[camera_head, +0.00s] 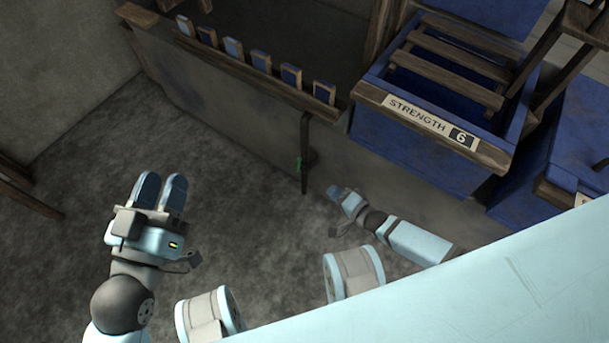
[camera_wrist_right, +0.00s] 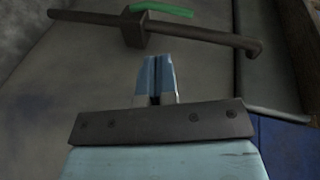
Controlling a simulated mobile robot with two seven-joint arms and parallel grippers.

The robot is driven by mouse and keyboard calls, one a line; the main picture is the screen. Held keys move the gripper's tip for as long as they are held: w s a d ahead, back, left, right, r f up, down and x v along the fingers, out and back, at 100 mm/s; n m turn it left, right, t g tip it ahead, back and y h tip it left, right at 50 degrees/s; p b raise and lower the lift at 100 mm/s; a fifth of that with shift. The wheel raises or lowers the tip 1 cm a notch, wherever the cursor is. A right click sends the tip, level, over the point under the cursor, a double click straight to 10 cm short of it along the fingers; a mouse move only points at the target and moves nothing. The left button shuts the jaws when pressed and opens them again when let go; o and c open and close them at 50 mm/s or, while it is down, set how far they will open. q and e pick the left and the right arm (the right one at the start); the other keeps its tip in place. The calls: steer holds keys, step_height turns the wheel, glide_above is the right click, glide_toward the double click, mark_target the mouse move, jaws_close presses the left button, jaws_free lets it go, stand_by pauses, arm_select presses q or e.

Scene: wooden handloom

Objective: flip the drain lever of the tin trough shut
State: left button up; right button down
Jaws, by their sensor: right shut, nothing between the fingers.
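The tin trough (camera_head: 215,88) is the long grey box at the top of the head view. A dark upright rod (camera_head: 305,140) with a small green handle (camera_head: 298,163) is on its front side. In the right wrist view the rod (camera_wrist_right: 195,38) lies across the top, with a square block on it and the green handle (camera_wrist_right: 162,9) above, partly cut off. My right gripper (camera_head: 335,192) is shut and empty, just below and right of the rod, apart from it; its fingers (camera_wrist_right: 157,60) point at the rod. My left gripper (camera_head: 161,180) is open and empty over the floor, far from the rod.
A wooden rail with several blue-faced blocks (camera_head: 262,60) runs along the trough's top edge. A blue slatted crate (camera_head: 420,150) with a "STRENGTH 6" label (camera_head: 430,122) stands to the right. Bare grey floor (camera_head: 240,200) lies between my arms.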

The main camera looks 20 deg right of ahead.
mark_target(299, 166)
arm_select(q)
step_height(299, 166, down, 8)
steer(key=g+b, duration=0.2)
steer(key=b, duration=0.4)
steer(key=shift+d+r+m+g, duration=0.15)
steer(key=shift+d+m+g, duration=0.25)
arm_select(e)
steer(key=w+a+f+m, duration=0.1)
steer(key=w+a, duration=0.4)
steer(key=w, duration=0.6)
steer(key=shift+a+f+m+t, duration=0.2)
steer(key=shift+f+m+t, duration=0.1)
steer(key=shift+m, duration=0.4)
steer(key=shift+r, duration=0.1)
